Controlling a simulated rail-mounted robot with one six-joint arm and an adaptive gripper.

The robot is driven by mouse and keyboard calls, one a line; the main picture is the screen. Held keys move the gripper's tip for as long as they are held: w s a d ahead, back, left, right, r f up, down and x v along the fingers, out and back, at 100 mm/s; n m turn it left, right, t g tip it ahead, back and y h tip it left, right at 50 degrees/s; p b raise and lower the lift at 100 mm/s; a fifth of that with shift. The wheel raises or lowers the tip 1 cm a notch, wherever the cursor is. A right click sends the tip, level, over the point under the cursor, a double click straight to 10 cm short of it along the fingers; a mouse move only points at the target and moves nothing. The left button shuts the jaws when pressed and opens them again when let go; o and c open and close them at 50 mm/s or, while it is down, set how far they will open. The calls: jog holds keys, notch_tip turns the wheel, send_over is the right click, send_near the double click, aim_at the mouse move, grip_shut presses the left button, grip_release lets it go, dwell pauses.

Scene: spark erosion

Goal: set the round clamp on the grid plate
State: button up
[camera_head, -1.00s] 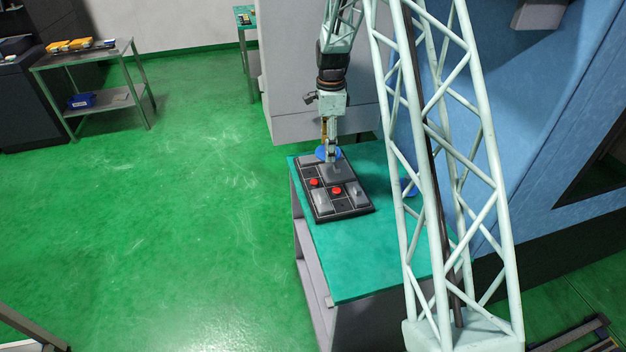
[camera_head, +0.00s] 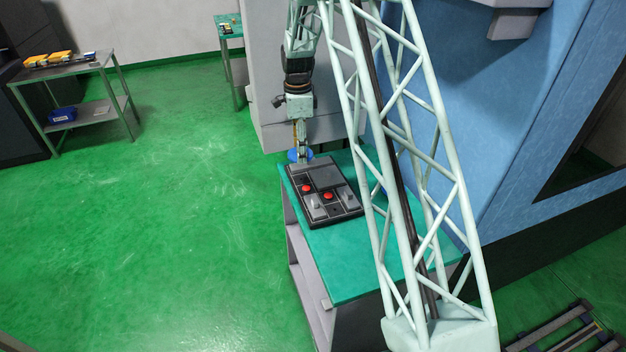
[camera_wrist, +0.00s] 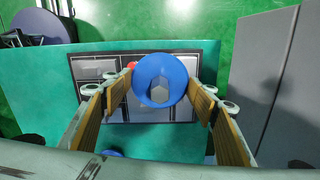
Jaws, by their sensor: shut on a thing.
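The blue round clamp (camera_wrist: 142,77) has a grey hexagonal middle in the wrist view. My gripper (camera_wrist: 160,95) is shut on it, with one finger at each side. In the head view my gripper (camera_head: 301,156) points down, and the clamp (camera_head: 294,157) shows at its tips by the far left corner of the grid plate. The grid plate (camera_head: 340,224) is dark, with grey blocks and two red round pieces (camera_head: 328,196) on it. In the wrist view the clamp hides part of the plate (camera_wrist: 150,122). I cannot tell the height of the clamp above it.
The plate lies on a green-topped table (camera_head: 335,275) with bare room towards its near end. Another blue piece (camera_wrist: 112,154) lies on the table, partly hidden behind my arm lattice in the head view. A tall blue machine (camera_head: 480,120) stands close on the right.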

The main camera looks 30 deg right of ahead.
jog(key=shift+f, duration=2.95)
jog(key=shift+f, duration=1.9)
jog(key=shift+f, duration=0.15)
jog(key=o, duration=1.1)
jog(key=shift+r, duration=6.2)
